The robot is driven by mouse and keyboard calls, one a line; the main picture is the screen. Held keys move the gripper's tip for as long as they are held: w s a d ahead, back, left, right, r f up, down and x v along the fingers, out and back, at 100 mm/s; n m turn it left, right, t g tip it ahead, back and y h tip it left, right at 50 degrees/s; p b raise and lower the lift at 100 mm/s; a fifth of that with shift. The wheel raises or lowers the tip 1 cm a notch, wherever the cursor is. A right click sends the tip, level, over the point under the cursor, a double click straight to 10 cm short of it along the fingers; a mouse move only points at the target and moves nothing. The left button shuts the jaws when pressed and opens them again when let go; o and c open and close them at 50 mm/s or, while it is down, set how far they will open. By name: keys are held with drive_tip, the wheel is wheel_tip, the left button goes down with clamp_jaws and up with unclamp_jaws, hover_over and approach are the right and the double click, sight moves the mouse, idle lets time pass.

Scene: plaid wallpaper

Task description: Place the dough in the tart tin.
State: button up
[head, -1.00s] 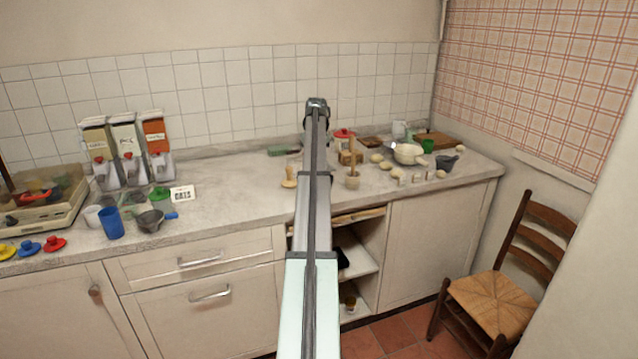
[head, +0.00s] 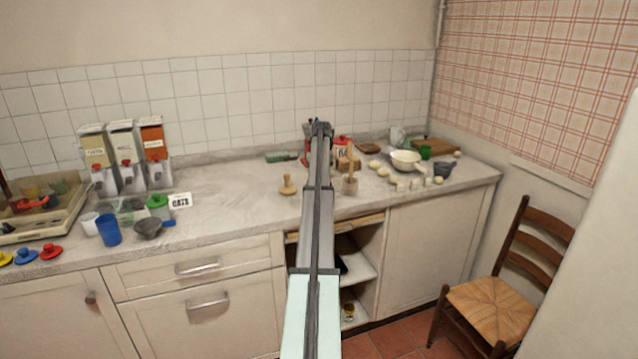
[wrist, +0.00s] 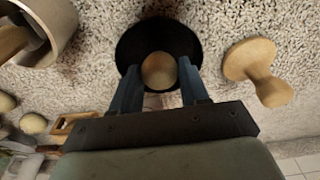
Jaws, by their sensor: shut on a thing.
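In the wrist view my gripper (wrist: 160,82) has its two blue fingers on either side of a round, pale-brown ball of dough (wrist: 160,70) and is shut on it. The black, round tart tin (wrist: 130,42) lies on the counter under the dough, and its rim shows around the ball. The dough appears over the near half of the tin; I cannot tell whether it touches the bottom. In the head view my own arm hides the gripper, the held dough and the tin.
A wooden tamper (wrist: 262,72) stands close right of the tin, and a wooden mortar (wrist: 62,25) is at its left. More dough balls (head: 375,164) lie near a white bowl (head: 405,158) at right. Dispensers (head: 126,158) and cups stand at left.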

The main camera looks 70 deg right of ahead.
drive_tip(key=shift+f, duration=1.05)
drive_tip(key=shift+f, duration=0.1)
drive_tip(key=o, duration=0.8)
drive_tip(key=shift+c, duration=0.2)
wheel_tip(320, 180, up, 12)
drive_tip(key=s+a, duration=0.1)
